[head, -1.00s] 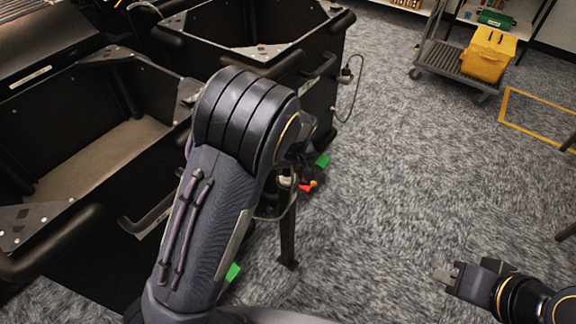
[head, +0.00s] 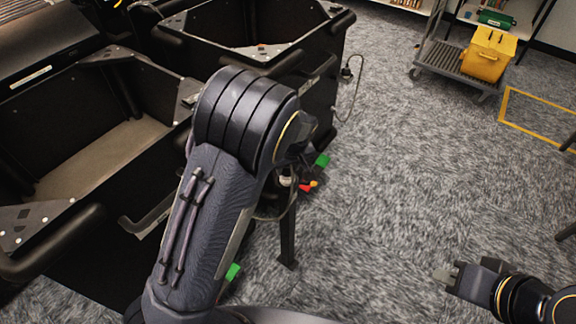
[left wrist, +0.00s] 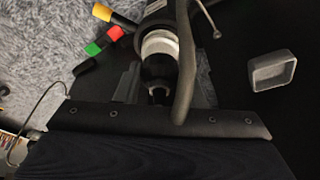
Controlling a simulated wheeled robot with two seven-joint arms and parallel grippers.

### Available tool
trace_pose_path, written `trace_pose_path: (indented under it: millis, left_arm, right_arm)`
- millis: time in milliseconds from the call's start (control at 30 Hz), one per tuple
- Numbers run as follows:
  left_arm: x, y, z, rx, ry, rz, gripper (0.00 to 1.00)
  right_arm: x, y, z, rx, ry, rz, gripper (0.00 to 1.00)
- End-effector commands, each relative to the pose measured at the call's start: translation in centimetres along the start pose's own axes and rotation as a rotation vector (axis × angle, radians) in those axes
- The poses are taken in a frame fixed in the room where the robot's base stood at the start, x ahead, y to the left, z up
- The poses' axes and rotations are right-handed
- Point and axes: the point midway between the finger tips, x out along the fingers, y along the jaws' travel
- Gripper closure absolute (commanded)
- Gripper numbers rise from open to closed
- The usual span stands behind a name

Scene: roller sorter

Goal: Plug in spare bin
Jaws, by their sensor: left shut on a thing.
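The near black bin (head: 148,190) is open and empty, with a pale floor. A second black bin (head: 322,92) stands behind it. A dark plug with a cable (head: 346,72) sits at that bin's right side. My left forearm hides most of my left gripper in the head view. In the left wrist view a dark piece with a pale band (left wrist: 160,45) is at my left gripper (left wrist: 158,92), above a black edge. The gripper is shut on this piece, probably a plug; its tip is partly hidden. My right gripper (head: 446,275) hangs over carpet at lower right, apart from the bins; its jaw gap is unclear.
Green and red-orange pieces (head: 308,185) show beside a black leg, near my left arm. A grey rectangular frame (left wrist: 272,70) is at right in the left wrist view. The carpet in the middle is clear.

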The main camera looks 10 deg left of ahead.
Motion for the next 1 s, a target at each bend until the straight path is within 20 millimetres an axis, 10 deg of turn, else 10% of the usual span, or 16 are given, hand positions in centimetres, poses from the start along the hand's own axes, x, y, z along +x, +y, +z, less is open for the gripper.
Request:
trace_pose_path:
  millis: [900,933,1000]
  left_arm:
    - [0.81,-0.01,0.22,0.000,0.000,0.000,0.91]
    - [0.80,-0.01,0.22,0.000,0.000,0.000,0.63]
    - [0.76,-0.01,0.20,0.000,0.000,0.000,0.54]
  right_arm:
    - [0.42,0.19,0.21,0.000,0.000,0.000,1.00]
    - [0.41,0.19,0.21,0.000,0.000,0.000,1.00]
    - [0.37,0.17,0.18,0.000,0.000,0.000,1.00]
